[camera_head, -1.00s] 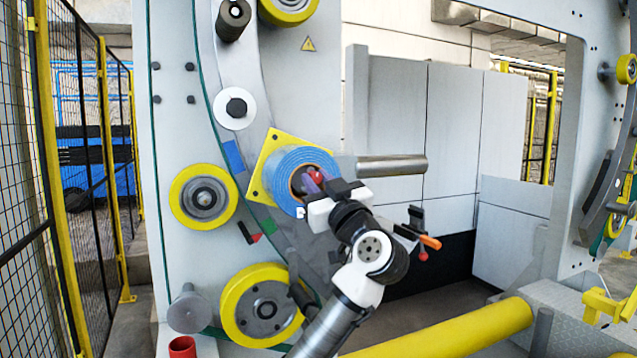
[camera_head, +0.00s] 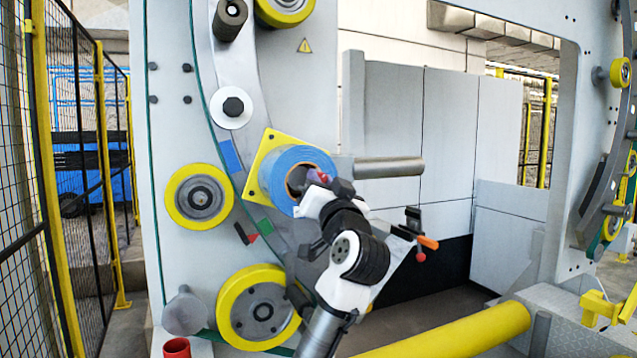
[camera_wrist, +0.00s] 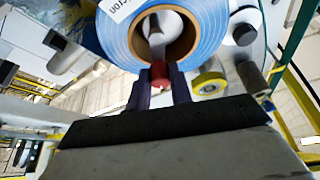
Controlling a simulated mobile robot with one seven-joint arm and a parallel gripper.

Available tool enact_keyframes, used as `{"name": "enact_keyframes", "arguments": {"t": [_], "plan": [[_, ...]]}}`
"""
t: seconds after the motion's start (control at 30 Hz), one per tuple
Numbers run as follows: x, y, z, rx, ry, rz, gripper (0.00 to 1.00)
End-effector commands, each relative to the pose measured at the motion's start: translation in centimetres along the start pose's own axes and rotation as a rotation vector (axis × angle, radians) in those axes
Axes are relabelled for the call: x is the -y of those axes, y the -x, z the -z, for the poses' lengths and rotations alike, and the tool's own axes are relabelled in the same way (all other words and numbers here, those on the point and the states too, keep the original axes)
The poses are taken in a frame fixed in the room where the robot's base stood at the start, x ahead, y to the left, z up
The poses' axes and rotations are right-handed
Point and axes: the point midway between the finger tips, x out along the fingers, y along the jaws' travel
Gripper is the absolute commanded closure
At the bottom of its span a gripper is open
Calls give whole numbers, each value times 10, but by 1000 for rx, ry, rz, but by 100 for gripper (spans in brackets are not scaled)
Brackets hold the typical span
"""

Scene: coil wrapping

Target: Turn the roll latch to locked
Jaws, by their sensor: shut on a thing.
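A blue film roll (camera_head: 272,176) is mounted on a yellow square plate (camera_head: 262,150) on the ring of the machine. The roll also fills the top of the wrist view (camera_wrist: 120,32), with its brown core opening facing me. A latch with a red end (camera_wrist: 160,74) sits at the middle of the core, on a grey shaft. My gripper (camera_wrist: 160,88) is shut on the red end, one dark finger on each side. In the head view my gripper (camera_head: 318,186) is at the roll's front face, and my wrist hides part of the core. The lock marking is not visible.
Yellow rollers (camera_head: 199,197) stand left of and below the roll. A grey bar (camera_head: 390,167) juts out to its right. A small tool holder with orange and red handles (camera_head: 424,243) is right of my arm. A yellow beam (camera_head: 450,333) crosses the lower right.

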Motion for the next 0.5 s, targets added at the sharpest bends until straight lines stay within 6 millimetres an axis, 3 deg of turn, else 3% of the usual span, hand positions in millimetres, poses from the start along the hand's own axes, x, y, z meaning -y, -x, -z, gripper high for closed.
{"name": "enact_keyframes", "arguments": {"t": [0.5], "plan": [[-12,2,-5,3,-453,-191,100]]}}
